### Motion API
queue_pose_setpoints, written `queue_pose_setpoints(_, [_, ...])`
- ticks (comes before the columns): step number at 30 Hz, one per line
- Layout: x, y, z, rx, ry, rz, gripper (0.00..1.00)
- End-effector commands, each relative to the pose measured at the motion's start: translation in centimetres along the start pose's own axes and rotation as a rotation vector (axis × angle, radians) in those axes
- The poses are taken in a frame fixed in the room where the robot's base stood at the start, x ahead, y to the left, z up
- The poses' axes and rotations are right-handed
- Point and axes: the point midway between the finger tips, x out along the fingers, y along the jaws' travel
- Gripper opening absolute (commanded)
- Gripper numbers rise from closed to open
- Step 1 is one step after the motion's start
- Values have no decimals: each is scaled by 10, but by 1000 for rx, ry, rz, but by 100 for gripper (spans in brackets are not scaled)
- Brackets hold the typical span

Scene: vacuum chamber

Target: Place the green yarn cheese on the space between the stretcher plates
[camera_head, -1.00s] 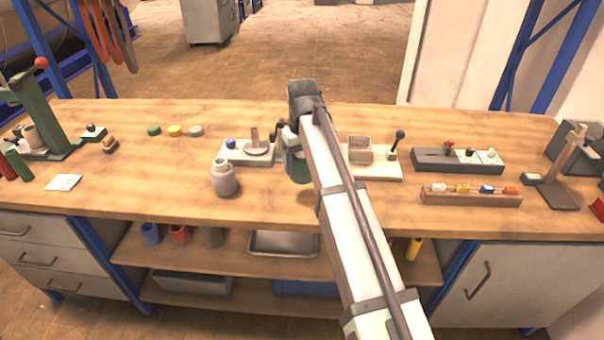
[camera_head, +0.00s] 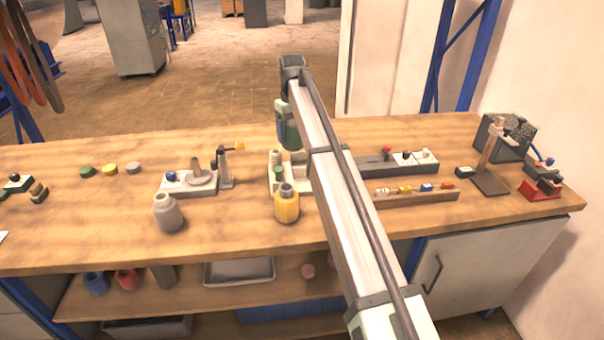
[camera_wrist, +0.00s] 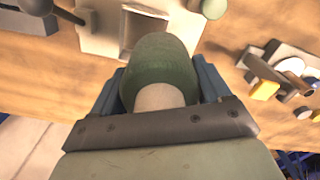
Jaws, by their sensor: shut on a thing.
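My gripper (camera_wrist: 160,95) is shut on the green yarn cheese (camera_wrist: 160,62), a dark green rounded body with a pale end, held between blue fingers in the wrist view. Beyond the cheese in the wrist view lies a pale base (camera_wrist: 97,38) with a square, walled recess (camera_wrist: 145,28). This may be the stretcher plates, but I cannot tell for sure. The cheese covers part of the recess edge.
A pale green cylinder (camera_wrist: 212,8) stands beside the recess, and a dark lever (camera_wrist: 65,14) on its other side. A yellow jar (camera_head: 286,206) and a grey jar (camera_head: 168,213) stand on the bench. A device with a round plate (camera_head: 202,177) is left. The front left bench is clear.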

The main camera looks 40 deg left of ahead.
Motion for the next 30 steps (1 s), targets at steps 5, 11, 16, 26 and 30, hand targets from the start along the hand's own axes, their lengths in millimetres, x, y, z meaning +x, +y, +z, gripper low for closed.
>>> queue_pose_setpoints(5, [1,26,6,28,-1,0,42])
queue_pose_setpoints(11, [17,31,8,34,-3,-1,42])
queue_pose_setpoints(16, [44,30,9,33,-3,-1,42])
queue_pose_setpoints(26, [74,30,8,33,-2,-1,42])
queue_pose_setpoints(30, [91,30,8,33,-2,-1,42])
